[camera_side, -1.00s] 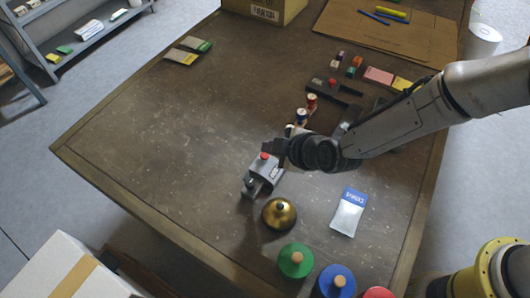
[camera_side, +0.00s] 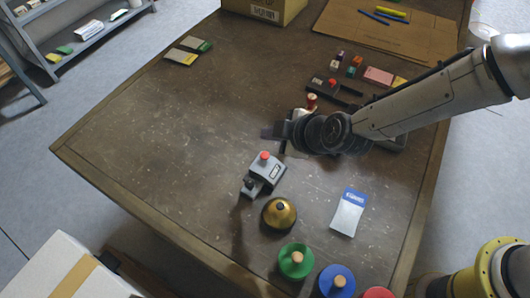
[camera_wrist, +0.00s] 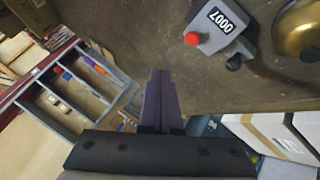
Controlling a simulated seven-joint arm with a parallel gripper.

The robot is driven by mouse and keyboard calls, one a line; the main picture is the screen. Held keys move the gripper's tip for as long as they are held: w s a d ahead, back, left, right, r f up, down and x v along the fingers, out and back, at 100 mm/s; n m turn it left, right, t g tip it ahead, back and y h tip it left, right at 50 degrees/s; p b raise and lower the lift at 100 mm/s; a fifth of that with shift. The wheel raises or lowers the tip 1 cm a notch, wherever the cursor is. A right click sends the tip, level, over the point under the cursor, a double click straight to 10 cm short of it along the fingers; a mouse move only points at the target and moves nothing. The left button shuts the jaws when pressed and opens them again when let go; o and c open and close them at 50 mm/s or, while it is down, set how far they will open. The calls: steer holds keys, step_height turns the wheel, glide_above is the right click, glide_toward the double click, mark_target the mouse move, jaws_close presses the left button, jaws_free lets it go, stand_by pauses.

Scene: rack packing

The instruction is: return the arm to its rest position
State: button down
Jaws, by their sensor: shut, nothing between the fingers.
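My gripper (camera_side: 272,132) hangs above the right-middle part of the brown table (camera_side: 150,125), with its fingers pointing left in the side view. In the wrist view its two dark purple fingers (camera_wrist: 161,100) are pressed together with nothing between them. A grey device with a red button (camera_side: 263,175) stands below and slightly left of the gripper in the side view, apart from it. The device also shows at the top of the wrist view (camera_wrist: 222,22), with a label reading 0007. The gripper and wrist hide part of the table behind them.
A brass dome (camera_side: 279,214), a green knobbed piece (camera_side: 296,262) and a blue one (camera_side: 335,282) stand near the front edge. A blue-and-white packet (camera_side: 348,213) lies right of the dome. A red-topped spool (camera_side: 311,103) stands just behind my wrist. The table's left half is mostly clear.

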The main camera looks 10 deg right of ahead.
stand_by(0.6)
steer(key=w+d+r+m+t, duration=0.2)
steer(key=w+d+r, duration=0.1)
steer(key=d+r, duration=0.75)
steer(key=w+d+r+m+t, duration=0.2)
steer(key=w+d+r, duration=0.1)
steer(key=d+r, duration=0.75)
steer(key=s+d+r+m+h, duration=0.1)
steer(key=s+d+r+m, duration=0.15)
steer(key=s+d, duration=0.45)
steer(key=s+d+r+m, duration=0.1)
steer(key=s+d+r, duration=0.3)
steer(key=s, duration=0.5)
steer(key=s+d+f+m+g+h, duration=0.1)
steer(key=s+d+f+m+g, duration=0.2)
steer(key=s+f, duration=0.2)
steer(key=s+d+f+m+g+h, duration=0.2)
steer(key=s+f, duration=0.4)
steer(key=s, duration=0.3)
steer(key=shift+s+d+f+m+g, duration=0.25)
steer(key=shift+s+d+m+g, duration=0.1)
steer(key=shift+d+m+g, duration=0.55)
steer(key=shift+a, duration=0.1)
